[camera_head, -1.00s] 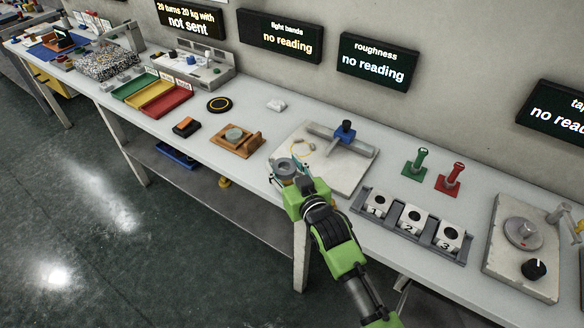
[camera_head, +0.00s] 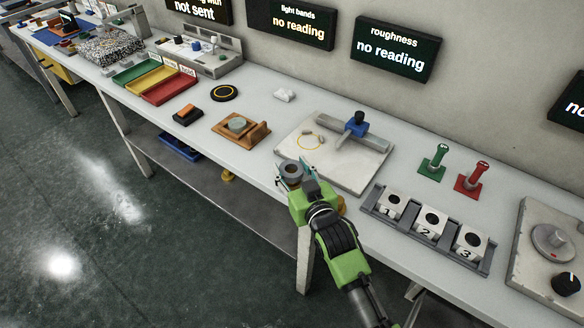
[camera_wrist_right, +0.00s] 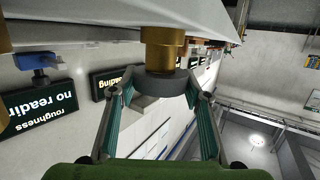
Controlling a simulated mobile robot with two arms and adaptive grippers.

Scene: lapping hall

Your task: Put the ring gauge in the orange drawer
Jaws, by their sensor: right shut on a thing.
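The ring gauge is a thick grey ring (camera_head: 291,171) at the front edge of the long bench, beside the pale plate. My right gripper (camera_head: 293,181) is shut on it. In the right wrist view the dark ring (camera_wrist_right: 163,82) sits between the two fingertips, with a brass cylinder (camera_wrist_right: 163,45) lined up with it. I cannot tell whether ring and brass touch. My left gripper is not in view. I cannot make out an orange drawer for certain; a yellow front (camera_head: 62,76) shows under the far left bench.
The pale plate (camera_head: 350,172) with a blue-clamped bar lies behind my gripper. A numbered block rack (camera_head: 410,238) stands to the right, near green (camera_head: 433,163) and red (camera_head: 474,180) handled gauges. A wooden holder (camera_head: 240,129) and coloured trays (camera_head: 168,87) stand left. Floor is clear at left.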

